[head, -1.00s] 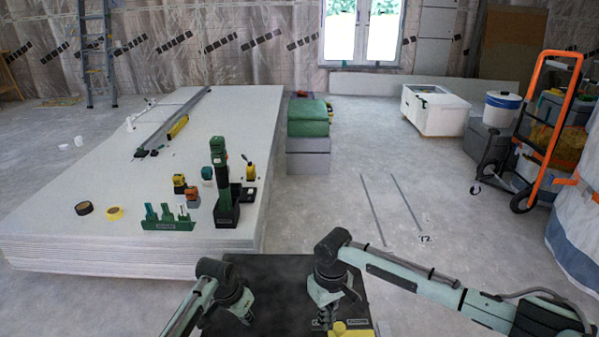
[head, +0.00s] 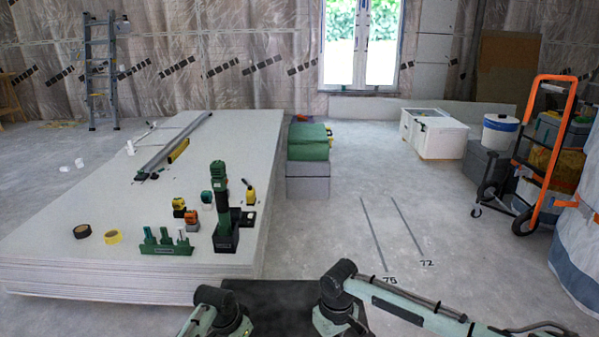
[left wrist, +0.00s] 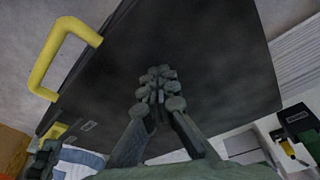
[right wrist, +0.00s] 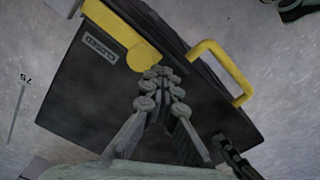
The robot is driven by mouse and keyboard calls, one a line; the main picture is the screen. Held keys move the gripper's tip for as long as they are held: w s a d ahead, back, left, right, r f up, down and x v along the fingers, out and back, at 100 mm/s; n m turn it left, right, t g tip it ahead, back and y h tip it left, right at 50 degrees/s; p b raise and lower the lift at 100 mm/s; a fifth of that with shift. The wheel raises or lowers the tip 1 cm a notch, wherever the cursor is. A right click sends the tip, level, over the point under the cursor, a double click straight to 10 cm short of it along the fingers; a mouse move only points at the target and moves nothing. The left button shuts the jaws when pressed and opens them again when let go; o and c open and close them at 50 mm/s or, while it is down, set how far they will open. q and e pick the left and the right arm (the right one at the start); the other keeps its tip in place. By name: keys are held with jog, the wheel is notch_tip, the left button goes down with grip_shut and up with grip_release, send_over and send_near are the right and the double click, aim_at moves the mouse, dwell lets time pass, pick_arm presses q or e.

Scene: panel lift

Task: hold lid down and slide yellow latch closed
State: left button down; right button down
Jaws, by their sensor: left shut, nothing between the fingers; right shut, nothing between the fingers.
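The black lid (head: 268,302) shows at the bottom of the head view, between my arms; its near part is cut off. In the left wrist view my left gripper (left wrist: 158,88) is shut and empty, fingertips over the bare dark lid (left wrist: 215,60). In the right wrist view my right gripper (right wrist: 158,76) is shut and empty, fingertips right by the rounded end of the yellow latch (right wrist: 141,56). I cannot tell if either gripper touches. A CLOSED label (right wrist: 99,48) lies beside the latch. Both grippers' fingers are out of the head view.
A yellow handle (right wrist: 224,66) stands out from the box's side, also visible in the left wrist view (left wrist: 60,52). A stack of white panels (head: 130,270) with tools lies left of the box. An orange hand truck (head: 547,150) stands far right. Floor right of the box is clear.

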pick_arm(q)
jog(key=shift+s+a+f, duration=0.1)
jog(key=shift+s+f, duration=0.2)
jog(key=shift+f, duration=0.05)
pick_arm(e)
jog(key=shift+d, duration=0.95)
jog(key=shift+a, duration=1.8)
notch_tip(320, 180, up, 8)
pick_arm(q)
jog(key=shift+w+r, duration=0.15)
jog(key=shift+r, duration=1.05)
jog(key=shift+w+r, duration=0.15)
jog(key=shift+r, duration=3.4)
